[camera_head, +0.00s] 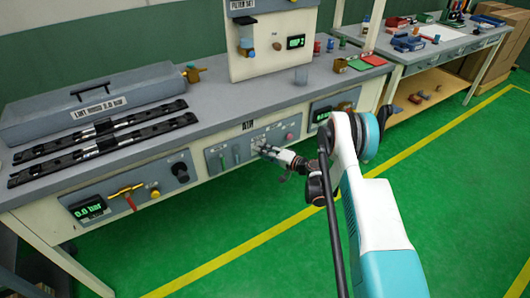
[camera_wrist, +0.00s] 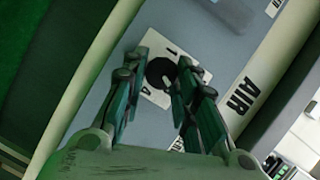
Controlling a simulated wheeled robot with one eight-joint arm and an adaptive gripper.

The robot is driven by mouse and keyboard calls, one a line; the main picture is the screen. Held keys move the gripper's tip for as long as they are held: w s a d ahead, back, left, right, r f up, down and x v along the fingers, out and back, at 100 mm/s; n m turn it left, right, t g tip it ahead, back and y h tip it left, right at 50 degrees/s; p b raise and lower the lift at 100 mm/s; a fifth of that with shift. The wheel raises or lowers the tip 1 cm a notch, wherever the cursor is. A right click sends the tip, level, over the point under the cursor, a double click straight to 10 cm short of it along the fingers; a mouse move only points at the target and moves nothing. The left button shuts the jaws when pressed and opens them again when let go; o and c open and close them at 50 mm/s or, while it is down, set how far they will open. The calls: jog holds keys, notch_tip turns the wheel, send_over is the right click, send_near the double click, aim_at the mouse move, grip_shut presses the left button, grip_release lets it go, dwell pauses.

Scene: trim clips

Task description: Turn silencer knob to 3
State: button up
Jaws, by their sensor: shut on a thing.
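The silencer knob (camera_wrist: 158,73) is a round black knob on a white scale plate (camera_wrist: 152,96) in the wrist view; I take it for the silencer knob by its numbered scale. A 1 and a 4 show on the plate; other marks are hidden by my fingers. My gripper (camera_wrist: 161,66) has one finger on each side of the knob and is shut on it. The knob's pointer is too dark to read. In the head view my gripper (camera_head: 261,149) reaches the grey AIR panel (camera_head: 213,150) on the bench front and hides the knob.
Left on the bench front are a pressure display (camera_head: 90,208), a red-and-yellow valve lever (camera_head: 126,191) and a black knob (camera_head: 181,170). A pink button (camera_head: 290,136) sits right of my gripper. A grey case (camera_head: 95,103) lies on the bench top. The green floor in front is clear.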

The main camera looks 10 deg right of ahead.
jog(key=shift+m, duration=0.6)
jog(key=o, duration=1)
jog(key=shift+o, duration=0.2)
jog(key=shift+d, duration=0.1)
jog(key=f+v, duration=0.1)
jog(key=v, duration=0.6)
jog(key=shift+s+d+r, duration=0.15)
jog(key=shift+s+r, duration=0.05)
jog(key=shift+r, duration=0.15)
jog(key=shift+r, duration=0.1)
